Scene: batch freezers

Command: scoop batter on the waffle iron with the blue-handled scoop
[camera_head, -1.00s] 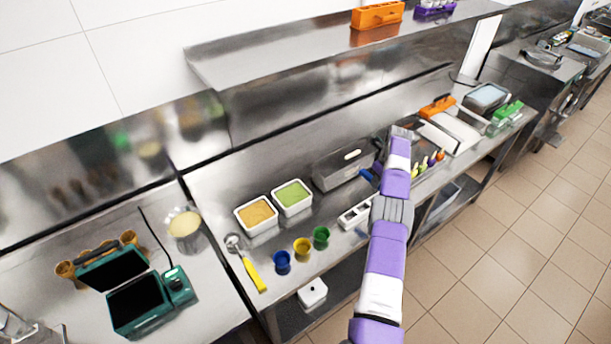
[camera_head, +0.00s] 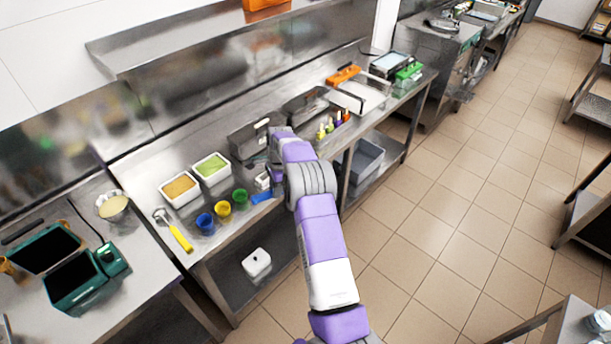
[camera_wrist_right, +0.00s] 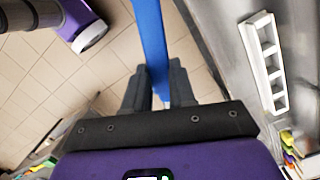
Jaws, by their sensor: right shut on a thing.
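My right gripper (camera_wrist_right: 158,72) is shut on the blue handle (camera_wrist_right: 151,35) of the scoop in the right wrist view. The handle runs up out of the picture, and I cannot make out the scoop's bowl. In the head view a blue piece (camera_head: 262,197) shows beside my right arm, near the counter's front edge. The teal waffle iron (camera_head: 85,285) stands open at the lower left, its dark plates showing. A bowl of pale batter (camera_head: 113,207) stands behind it to the right. My left gripper is not clearly in view.
Tubs of orange (camera_head: 180,189) and green (camera_head: 211,168) filling, a yellow-handled scoop (camera_head: 178,236) and blue, yellow and green cups (camera_head: 239,196) stand between my right arm and the waffle iron. A white rack (camera_wrist_right: 268,65) lies on the counter.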

